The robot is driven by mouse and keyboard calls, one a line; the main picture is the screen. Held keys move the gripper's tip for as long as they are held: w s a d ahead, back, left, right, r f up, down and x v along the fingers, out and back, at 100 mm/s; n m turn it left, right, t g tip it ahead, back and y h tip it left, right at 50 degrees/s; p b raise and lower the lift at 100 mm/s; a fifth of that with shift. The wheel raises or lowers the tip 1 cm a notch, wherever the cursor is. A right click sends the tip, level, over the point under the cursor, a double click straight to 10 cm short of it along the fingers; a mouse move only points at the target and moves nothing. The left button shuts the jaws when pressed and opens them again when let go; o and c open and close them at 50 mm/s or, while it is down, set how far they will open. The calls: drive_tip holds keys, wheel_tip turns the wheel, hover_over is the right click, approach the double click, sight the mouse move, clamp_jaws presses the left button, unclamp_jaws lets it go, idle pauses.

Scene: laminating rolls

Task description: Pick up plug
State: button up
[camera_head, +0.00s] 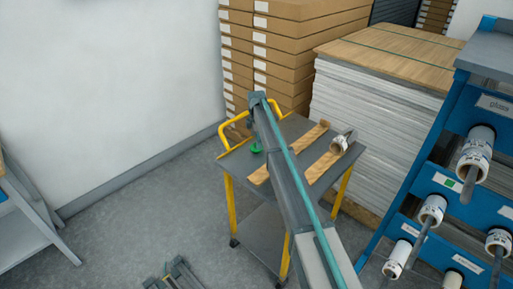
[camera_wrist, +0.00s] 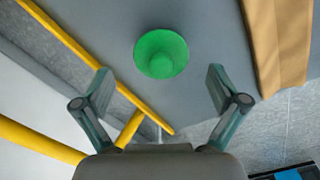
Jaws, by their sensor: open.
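The plug is a round green piece. It lies on the grey top of the trolley (camera_head: 229,166), near its left side, at the plug (camera_head: 256,147) in the head view. In the wrist view the green plug (camera_wrist: 161,54) shows whole, with a raised round middle and a wider rim. My gripper (camera_wrist: 161,86) is open and empty. Its two fingers stand apart to the left and right, below the plug in the picture, and do not touch it. In the head view my arm reaches over the trolley and hides the gripper's fingertips.
Two wooden strips (camera_head: 322,166) lie on the trolley, with a white roll (camera_head: 343,140) at its right. A yellow handle (camera_head: 235,126) rises at the left edge. Stacked boxes (camera_head: 291,50) and a tall sheet stack (camera_head: 372,112) stand behind. A blue roll rack (camera_head: 446,148) stands right.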

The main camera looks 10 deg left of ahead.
drive_tip(key=shift+f+p, duration=0.5)
drive_tip(key=shift+f, duration=1.25)
drive_tip(key=c, duration=1.1)
